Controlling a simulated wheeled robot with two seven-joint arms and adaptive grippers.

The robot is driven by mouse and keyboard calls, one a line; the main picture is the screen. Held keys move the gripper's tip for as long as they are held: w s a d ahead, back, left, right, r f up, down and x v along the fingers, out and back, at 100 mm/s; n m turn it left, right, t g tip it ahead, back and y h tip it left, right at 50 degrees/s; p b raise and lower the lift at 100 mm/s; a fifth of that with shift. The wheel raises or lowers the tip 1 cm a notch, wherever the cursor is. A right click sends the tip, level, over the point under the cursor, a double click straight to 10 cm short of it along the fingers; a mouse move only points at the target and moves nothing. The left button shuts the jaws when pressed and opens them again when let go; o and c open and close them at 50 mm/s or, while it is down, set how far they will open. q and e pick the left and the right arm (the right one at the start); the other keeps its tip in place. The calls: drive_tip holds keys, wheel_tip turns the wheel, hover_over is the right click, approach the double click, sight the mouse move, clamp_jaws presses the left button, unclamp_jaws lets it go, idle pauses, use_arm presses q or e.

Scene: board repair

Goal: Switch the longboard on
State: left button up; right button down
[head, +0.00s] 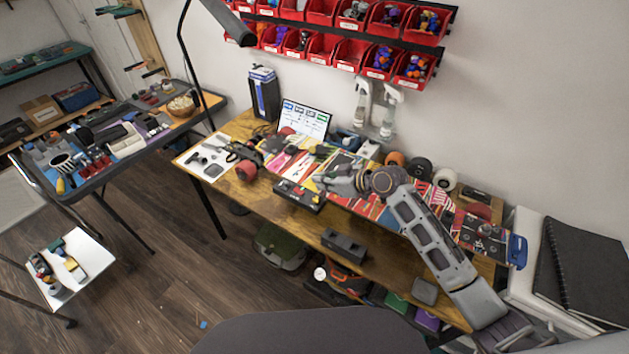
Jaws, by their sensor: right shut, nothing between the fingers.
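The longboard (291,164) lies along the wooden workbench, its deck covered in bright red, yellow and white graphics. Red wheels (246,170) show at its left end. A black box with small red and yellow marks (299,196) sits at the front edge of the board. My right gripper (322,180) is shut and empty, low over the board just right of and behind the black box. I cannot tell whether it touches anything. My right arm hides part of the deck's right half. A switch is too small to make out. My left gripper is not in view.
A screen (304,120) stands behind the board, with spray bottles (388,112) and loose wheels (420,168) to its right. A dark block (344,244) and a grey case (424,291) lie near the front. The bench (262,208) has some bare wood between them.

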drive_tip(key=shift+s+d+r, duration=0.15)
drive_tip(key=shift+s+d, duration=0.2)
drive_tip(key=shift+d, duration=0.1)
idle(0.5)
